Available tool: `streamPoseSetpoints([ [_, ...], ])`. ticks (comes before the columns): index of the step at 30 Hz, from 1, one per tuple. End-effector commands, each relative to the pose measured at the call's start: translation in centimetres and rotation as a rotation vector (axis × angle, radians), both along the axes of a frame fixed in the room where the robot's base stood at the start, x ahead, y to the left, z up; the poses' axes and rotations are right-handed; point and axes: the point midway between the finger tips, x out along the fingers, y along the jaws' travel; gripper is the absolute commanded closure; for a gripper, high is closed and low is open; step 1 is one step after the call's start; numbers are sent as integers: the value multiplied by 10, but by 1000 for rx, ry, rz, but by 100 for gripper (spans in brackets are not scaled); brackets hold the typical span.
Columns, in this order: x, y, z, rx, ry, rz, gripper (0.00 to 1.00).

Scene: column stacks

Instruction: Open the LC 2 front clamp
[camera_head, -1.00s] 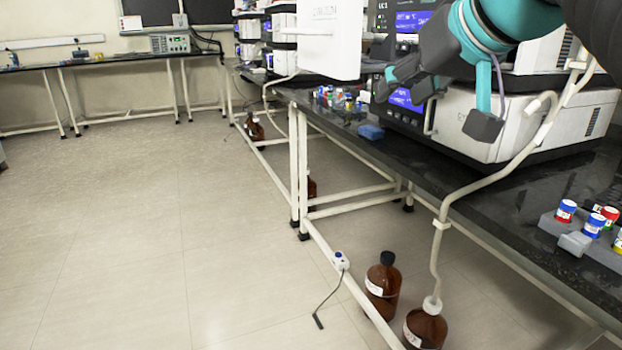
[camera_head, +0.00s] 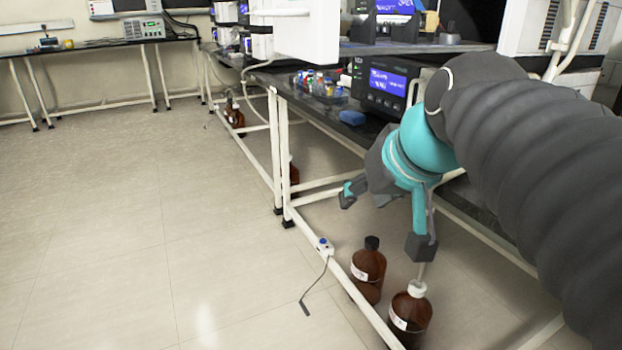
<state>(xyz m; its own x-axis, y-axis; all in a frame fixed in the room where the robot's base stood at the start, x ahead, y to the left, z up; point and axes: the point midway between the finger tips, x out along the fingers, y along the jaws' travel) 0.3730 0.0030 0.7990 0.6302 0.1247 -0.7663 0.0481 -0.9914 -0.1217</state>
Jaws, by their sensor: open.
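My gripper (camera_head: 385,220) is open and empty, with its two dark fingers spread apart. It hangs pointing down in front of the bench edge, above the brown bottles and below the bench top. An instrument stack (camera_head: 385,84) with a blue-lit screen stands on the bench behind and above it. A pale upright handle (camera_head: 414,90) shows at the right of that screen, partly covered by my arm. I cannot make out a front clamp, nor tell for sure which unit is LC 2. My arm hides much of the right side.
Brown bottles (camera_head: 367,272) (camera_head: 411,316) stand on the floor below the gripper. A white panel (camera_head: 306,30) juts out at the top. Small vials (camera_head: 318,84) and a blue item (camera_head: 352,117) lie on the dark bench. The floor at left is clear.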

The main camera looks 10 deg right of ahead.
Motion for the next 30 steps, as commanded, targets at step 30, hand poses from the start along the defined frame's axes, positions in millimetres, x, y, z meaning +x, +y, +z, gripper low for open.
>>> streamPoseSetpoints([
  [30,-59,0,-137,-92,157,-31,54],
])
